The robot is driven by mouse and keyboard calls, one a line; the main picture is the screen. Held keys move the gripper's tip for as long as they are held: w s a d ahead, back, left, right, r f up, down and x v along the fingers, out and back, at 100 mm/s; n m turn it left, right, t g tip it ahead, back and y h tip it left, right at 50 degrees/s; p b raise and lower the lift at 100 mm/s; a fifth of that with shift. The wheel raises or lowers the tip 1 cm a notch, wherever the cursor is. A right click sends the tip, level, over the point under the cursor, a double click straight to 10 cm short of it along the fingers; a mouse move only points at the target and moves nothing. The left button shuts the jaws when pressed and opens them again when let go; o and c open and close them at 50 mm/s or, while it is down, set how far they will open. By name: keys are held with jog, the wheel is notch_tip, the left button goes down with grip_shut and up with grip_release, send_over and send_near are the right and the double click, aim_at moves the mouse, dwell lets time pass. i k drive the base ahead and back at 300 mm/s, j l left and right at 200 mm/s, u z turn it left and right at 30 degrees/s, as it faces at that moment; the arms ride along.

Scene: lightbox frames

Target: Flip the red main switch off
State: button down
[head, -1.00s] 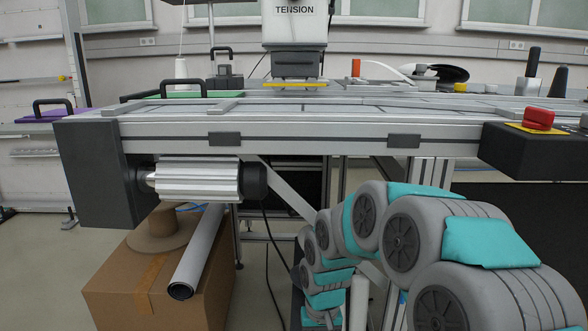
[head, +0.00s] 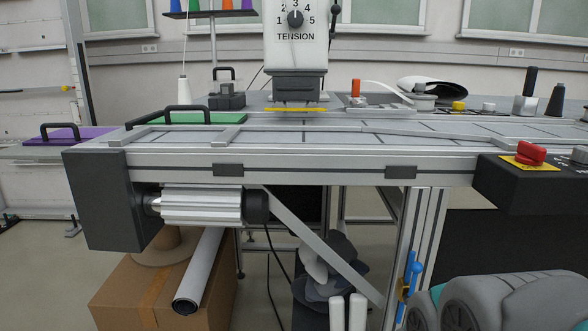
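The red switch (head: 530,153) is a chunky red knob on a yellow plate (head: 524,164). It sits on top of a black box (head: 516,185) at the right front end of the long machine table. I cannot read any marking that tells its position. Nothing touches it. My gripper is not in view. Rounded grey parts of my arm (head: 505,302) show at the bottom right, below the black box and apart from the switch.
The metal table's front rail (head: 310,168) runs across the view. A white head marked TENSION (head: 295,45) stands at the back. A grey end block (head: 105,198), a roller (head: 202,205) and a cardboard box (head: 215,285) are at left. A grey knob (head: 580,154) stands right of the switch.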

aim_at(528, 153)
jog(key=z, duration=1.7)
jog(key=k+z, duration=0.6)
jog(key=k, duration=0.15)
